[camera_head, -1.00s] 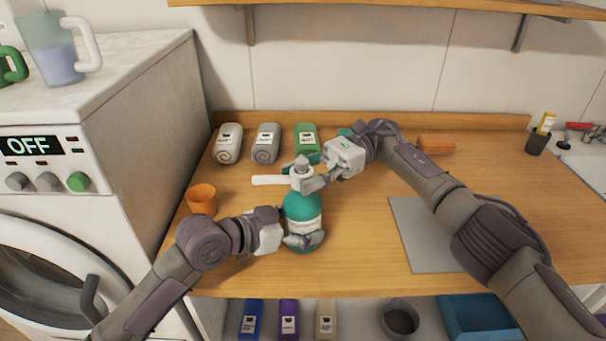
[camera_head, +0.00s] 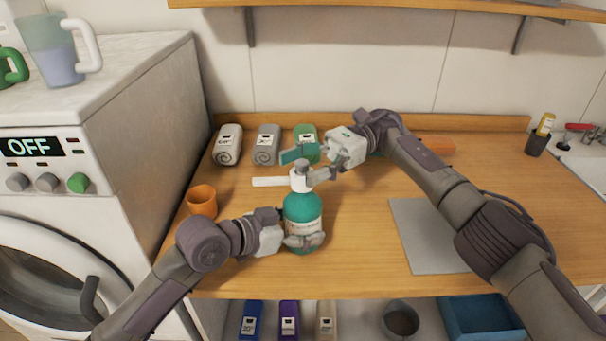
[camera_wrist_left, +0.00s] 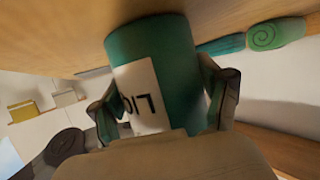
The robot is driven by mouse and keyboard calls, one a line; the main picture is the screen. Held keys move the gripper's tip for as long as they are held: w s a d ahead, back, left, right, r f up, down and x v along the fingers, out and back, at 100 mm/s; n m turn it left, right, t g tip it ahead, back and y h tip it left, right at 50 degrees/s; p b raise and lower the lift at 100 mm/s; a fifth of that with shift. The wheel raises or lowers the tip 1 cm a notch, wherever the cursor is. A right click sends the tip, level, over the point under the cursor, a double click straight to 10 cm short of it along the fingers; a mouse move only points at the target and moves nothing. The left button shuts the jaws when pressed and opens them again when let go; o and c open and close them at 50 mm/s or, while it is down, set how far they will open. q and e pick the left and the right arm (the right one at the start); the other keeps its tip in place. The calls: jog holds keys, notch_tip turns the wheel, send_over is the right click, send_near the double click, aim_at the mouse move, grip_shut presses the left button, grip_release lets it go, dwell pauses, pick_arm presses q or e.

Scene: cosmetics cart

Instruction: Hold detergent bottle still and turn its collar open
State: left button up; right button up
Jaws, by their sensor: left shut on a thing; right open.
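The detergent bottle (camera_head: 302,207) stands upright on the wooden counter. It is teal with a pale label and a white pump top whose spout points left. My left gripper (camera_head: 303,240) is shut around the bottle's lower body. In the left wrist view the bottle (camera_wrist_left: 178,65) sits between both fingers (camera_wrist_left: 168,105), with its label facing the camera. The white collar (camera_head: 300,182) is at the bottle's neck, under the pump head. My right gripper (camera_head: 308,164) is open beside the pump top, its fingers spread behind and to the right of it.
Rolled towels in grey (camera_head: 228,144) and green (camera_head: 306,136) lie at the back. An orange cup (camera_head: 202,201) stands left of the bottle. A grey mat (camera_head: 424,238) lies to the right. The washing machine (camera_head: 50,200) borders the counter's left side.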

notch_tip(320, 180, up, 8)
jog(key=shift+f, duration=0.2)
pick_arm(q)
jog(key=o, duration=1.7)
